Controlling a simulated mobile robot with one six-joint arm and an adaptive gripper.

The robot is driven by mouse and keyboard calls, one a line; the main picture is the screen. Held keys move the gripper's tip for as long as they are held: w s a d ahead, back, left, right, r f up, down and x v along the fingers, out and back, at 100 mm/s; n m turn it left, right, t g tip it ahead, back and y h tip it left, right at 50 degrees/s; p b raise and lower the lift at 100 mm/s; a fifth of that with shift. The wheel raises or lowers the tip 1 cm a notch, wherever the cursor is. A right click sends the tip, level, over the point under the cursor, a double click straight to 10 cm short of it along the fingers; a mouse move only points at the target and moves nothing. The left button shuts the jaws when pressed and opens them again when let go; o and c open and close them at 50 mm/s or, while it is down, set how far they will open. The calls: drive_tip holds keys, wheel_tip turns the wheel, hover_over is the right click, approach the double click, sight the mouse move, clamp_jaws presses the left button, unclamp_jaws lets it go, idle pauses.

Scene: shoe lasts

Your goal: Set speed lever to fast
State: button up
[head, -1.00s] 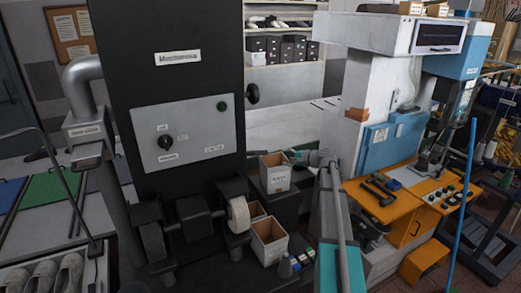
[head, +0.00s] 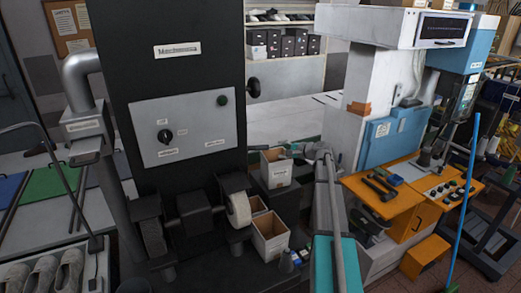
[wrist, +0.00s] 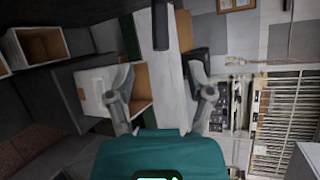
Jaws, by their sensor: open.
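A tall black machine (head: 172,55) stands left of centre in the head view. Its grey panel carries a black rotary control (head: 164,136) with small labels around it, too small to read. A black knob on a short stem (head: 253,87) sticks out from the machine's right side. I cannot tell which of these is the speed lever. My gripper is small in the head view, right of the machine and lower than the knob. In the wrist view my gripper (wrist: 160,88) is open, its fingers wide apart with nothing held. A dark bar (wrist: 160,25) shows beyond them.
Open boxes (head: 277,168) and (head: 269,238) stand right of the grinding wheels (head: 239,209), close to my arm. An orange workbench (head: 378,208) with a blue-and-white machine is at the right. A blue pole (head: 465,200) stands further right.

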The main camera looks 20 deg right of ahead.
sight(263, 148)
drive_tip(key=b+x, duration=0.3)
drive_tip(key=x, duration=0.9)
drive_tip(key=shift+a+f, duration=0.1)
drive_tip(key=shift+c, duration=0.2)
clamp_jaws()
